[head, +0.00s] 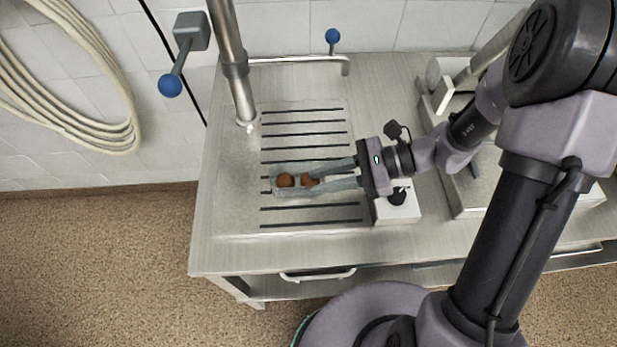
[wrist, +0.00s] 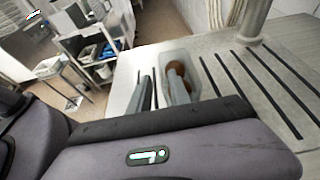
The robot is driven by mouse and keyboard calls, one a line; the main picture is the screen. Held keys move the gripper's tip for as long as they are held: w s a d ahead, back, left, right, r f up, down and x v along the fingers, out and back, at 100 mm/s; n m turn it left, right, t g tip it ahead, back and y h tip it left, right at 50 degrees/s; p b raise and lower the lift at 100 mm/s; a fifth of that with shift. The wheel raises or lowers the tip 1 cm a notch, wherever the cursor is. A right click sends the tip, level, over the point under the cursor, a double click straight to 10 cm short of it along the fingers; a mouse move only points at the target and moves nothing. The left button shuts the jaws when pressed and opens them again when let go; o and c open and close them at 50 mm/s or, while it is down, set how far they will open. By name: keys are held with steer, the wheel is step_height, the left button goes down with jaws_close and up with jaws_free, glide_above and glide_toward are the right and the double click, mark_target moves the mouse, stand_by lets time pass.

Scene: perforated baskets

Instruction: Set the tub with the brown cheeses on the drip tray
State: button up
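The tub (head: 283,193) is a small, pale, clear container with brown round cheeses (head: 286,180) in it. It appears to rest on the slotted drip tray (head: 240,205), across the dark slots near the front. My gripper (head: 309,181) reaches in from the right. Its two fingers are apart, with a clear gap between them. In the wrist view the tub (wrist: 190,56) is beyond the gripper; one finger is over or inside it and the other is outside its left wall. The cheeses (wrist: 177,70) are partly hidden by the finger.
A metal post (head: 233,65) rises from the tray's back left corner. A white box (head: 398,208) stands right of the tray, under my wrist. A metal basin or scale-like unit (head: 462,195) is further right. The tray's back half is clear.

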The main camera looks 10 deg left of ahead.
steer(key=p+v, duration=0.2)
steer(key=v, duration=0.7)
steer(key=s+d+r+n+t+h+b, duration=0.1)
steer(key=s+d+r+n+t+h, duration=0.4)
steer(key=r, duration=0.8)
steer(key=s+n+t+h, duration=0.3)
steer(key=s+n+h, duration=0.1)
steer(key=n+h, duration=0.1)
steer(key=shift+s+r+n+t+h, duration=0.25)
steer(key=shift+s+n+t+h, duration=0.15)
steer(key=shift+h, duration=0.1)
stand_by(0.6)
